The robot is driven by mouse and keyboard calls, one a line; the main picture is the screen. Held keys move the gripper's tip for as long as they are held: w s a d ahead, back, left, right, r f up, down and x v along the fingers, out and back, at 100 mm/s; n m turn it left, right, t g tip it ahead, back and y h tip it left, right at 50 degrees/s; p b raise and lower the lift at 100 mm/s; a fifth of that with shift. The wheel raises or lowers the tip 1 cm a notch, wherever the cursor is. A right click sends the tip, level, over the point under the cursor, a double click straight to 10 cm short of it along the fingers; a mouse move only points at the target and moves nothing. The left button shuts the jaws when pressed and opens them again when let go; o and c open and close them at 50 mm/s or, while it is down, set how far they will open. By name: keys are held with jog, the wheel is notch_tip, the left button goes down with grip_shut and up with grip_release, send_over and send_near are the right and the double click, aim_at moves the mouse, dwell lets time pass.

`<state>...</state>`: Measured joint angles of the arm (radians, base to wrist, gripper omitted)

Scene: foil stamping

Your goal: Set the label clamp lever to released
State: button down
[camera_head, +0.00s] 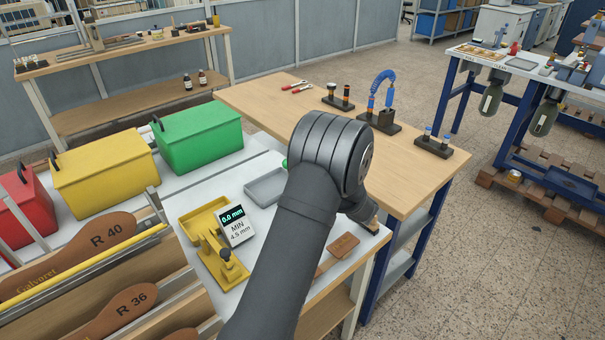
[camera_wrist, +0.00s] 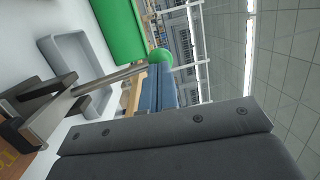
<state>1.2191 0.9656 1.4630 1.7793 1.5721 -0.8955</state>
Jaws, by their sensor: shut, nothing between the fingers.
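A lever with a metal rod (camera_wrist: 118,76) and a green ball knob (camera_wrist: 160,56) shows in the wrist view. The rod stands up from a metal bar with dark blocks (camera_wrist: 42,120) above the white table. Part of a brown patch (camera_wrist: 10,158) lies by it. In the head view a bit of green (camera_head: 285,163) beside my arm may be the knob; the arm hides the rest. My gripper (camera_head: 374,224) points down at the table's right edge, shut and empty. The lever stands apart from my fingers, as far as I can see; its set position is unclear.
A grey tray (camera_head: 265,189) lies behind the lever. A yellow press (camera_head: 209,245) with a gauge display (camera_head: 235,224) stands left of my arm. A brown leather piece (camera_head: 343,245) lies near the front edge. Green (camera_head: 200,137) and yellow (camera_head: 104,174) boxes line the left.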

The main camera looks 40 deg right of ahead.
jog(key=shift+w+r, duration=0.1)
jog(key=w+f+m+g+h, duration=0.1)
jog(key=w+f+g, duration=0.2)
jog(key=w+g, duration=0.7)
jog(key=shift+f+m, duration=0.3)
dwell(0.4)
jog(key=shift+f, duration=0.15)
dwell(0.4)
jog(key=w+r+v, duration=0.1)
jog(key=v, duration=1.3)
jog(key=shift+r, duration=0.25)
jog(key=shift+a, duration=0.15)
